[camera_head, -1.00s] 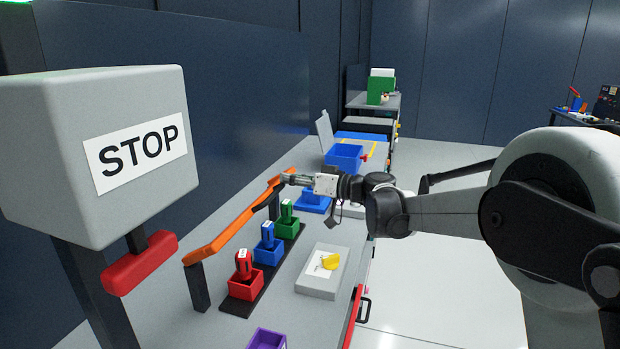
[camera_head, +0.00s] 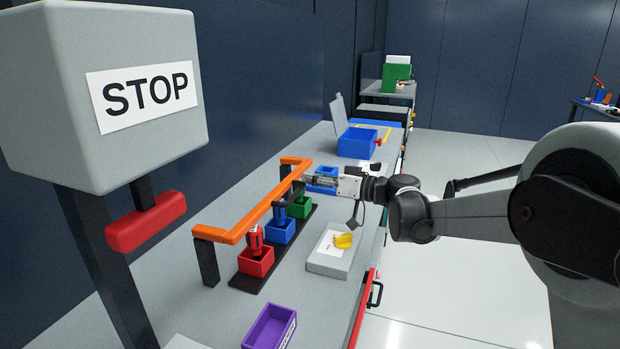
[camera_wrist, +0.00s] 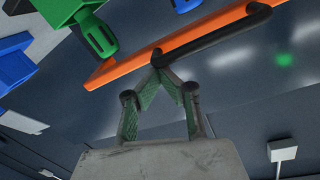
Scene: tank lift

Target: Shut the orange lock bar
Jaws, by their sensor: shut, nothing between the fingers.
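The orange lock bar (camera_head: 262,213) runs lengthwise along the bench, with its near end over a black post (camera_head: 208,262). A black handle (camera_head: 289,194) on it reaches out over the row of sockets. In the wrist view the orange bar (camera_wrist: 125,72) crosses the top, with the black handle (camera_wrist: 225,36) along it. My gripper (camera_head: 308,179) is shut and empty at the bar's far part. In the wrist view its fingertips (camera_wrist: 160,64) meet close to the handle's end; whether they touch it I cannot tell.
Red (camera_head: 256,262), blue (camera_head: 281,231) and green (camera_head: 299,207) sockets stand beside the bar. A purple bin (camera_head: 268,328) is nearer. The STOP box (camera_head: 150,100) stands at left.

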